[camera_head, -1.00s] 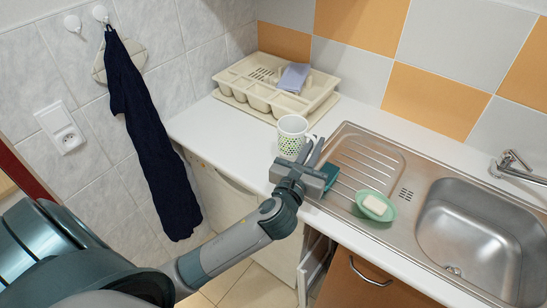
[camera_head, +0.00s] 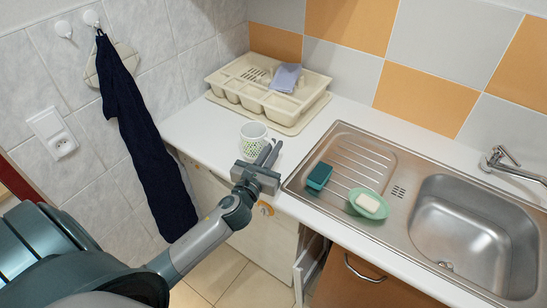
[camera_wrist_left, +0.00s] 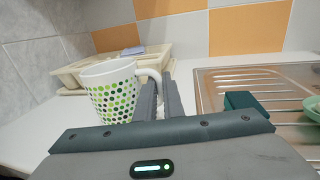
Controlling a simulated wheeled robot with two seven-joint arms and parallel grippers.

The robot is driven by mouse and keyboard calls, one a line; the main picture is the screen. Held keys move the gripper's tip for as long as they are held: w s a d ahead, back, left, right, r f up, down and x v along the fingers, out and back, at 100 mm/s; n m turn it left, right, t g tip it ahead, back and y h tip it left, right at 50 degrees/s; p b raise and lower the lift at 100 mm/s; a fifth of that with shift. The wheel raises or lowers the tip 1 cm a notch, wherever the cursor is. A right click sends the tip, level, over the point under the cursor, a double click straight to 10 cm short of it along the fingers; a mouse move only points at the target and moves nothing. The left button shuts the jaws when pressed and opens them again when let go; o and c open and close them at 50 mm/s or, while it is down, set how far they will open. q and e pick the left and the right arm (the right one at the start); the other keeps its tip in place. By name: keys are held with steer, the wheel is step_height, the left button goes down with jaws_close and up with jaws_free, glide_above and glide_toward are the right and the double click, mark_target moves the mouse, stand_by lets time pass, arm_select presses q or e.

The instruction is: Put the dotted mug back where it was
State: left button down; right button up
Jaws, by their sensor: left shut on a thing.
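The dotted mug (camera_head: 253,139) is white with green dots and is upright at the white counter, left of the sink's drainer. In the left wrist view the mug (camera_wrist_left: 110,92) shows its dotted side, with its handle at the right. My left gripper (camera_head: 267,155) is shut on the mug's handle. Its fingers (camera_wrist_left: 160,97) show on the handle in the left wrist view. I cannot tell whether the mug's base touches the counter. My right gripper is not in view.
A cream tray (camera_head: 240,99) with a grey-blue cloth (camera_head: 286,77) stands behind the mug. The steel sink (camera_head: 460,232) is at right, with a green sponge (camera_head: 319,176) and a soap dish (camera_head: 357,207) on its drainer. A dark towel (camera_head: 141,133) hangs on the left wall.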

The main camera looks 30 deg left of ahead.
arm_select(q)
steer(key=shift+f, duration=2)
steer(key=shift+f, duration=0.1)
steer(key=c, duration=1.9)
jaws_free()
steer(key=shift+o, duration=0.2)
steer(key=s+d+b, duration=0.1)
steer(key=s+b, duration=0.2)
steer(key=s, duration=0.9)
steer(key=shift+d, duration=0.2)
